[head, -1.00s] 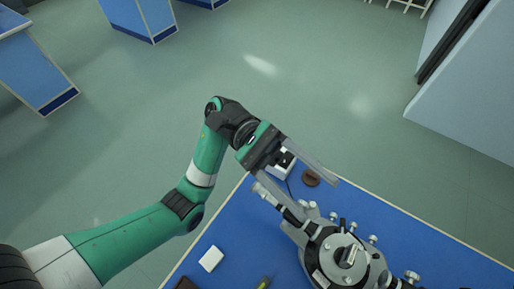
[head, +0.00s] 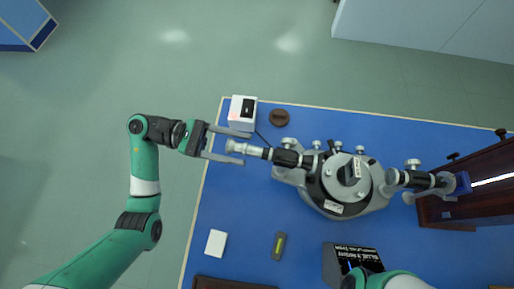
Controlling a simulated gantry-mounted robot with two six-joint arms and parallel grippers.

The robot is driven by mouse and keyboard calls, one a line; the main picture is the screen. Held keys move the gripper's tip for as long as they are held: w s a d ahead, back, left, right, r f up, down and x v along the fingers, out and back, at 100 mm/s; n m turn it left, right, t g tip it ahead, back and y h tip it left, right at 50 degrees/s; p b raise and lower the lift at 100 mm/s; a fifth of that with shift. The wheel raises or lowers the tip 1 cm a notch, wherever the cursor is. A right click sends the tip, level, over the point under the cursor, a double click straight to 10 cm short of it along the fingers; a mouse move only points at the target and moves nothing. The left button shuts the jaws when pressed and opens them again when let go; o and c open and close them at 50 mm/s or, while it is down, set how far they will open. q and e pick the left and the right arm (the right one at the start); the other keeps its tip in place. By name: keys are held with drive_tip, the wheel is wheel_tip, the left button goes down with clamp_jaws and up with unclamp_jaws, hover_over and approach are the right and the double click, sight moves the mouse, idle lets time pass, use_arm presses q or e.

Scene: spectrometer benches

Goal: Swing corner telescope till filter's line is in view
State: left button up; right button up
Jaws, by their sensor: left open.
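A second tube (head: 416,180) points right to a brown housing (head: 488,168) with a bright strip.
A white box (head: 237,121) with a dark face and a brown round piece (head: 279,118) sit near the telescope. A white card (head: 215,243), a dark piece with a yellow strip (head: 279,246) and a black lettered box (head: 336,262) lie in front. Bare bench (head: 235,205) lies between.

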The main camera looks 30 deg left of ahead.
sight(248, 150)
use_arm(q)
drive_tip(key=x, duration=0.5)
drive_tip(key=shift+a, duration=0.1)
clamp_jaws()
idle(1.2)
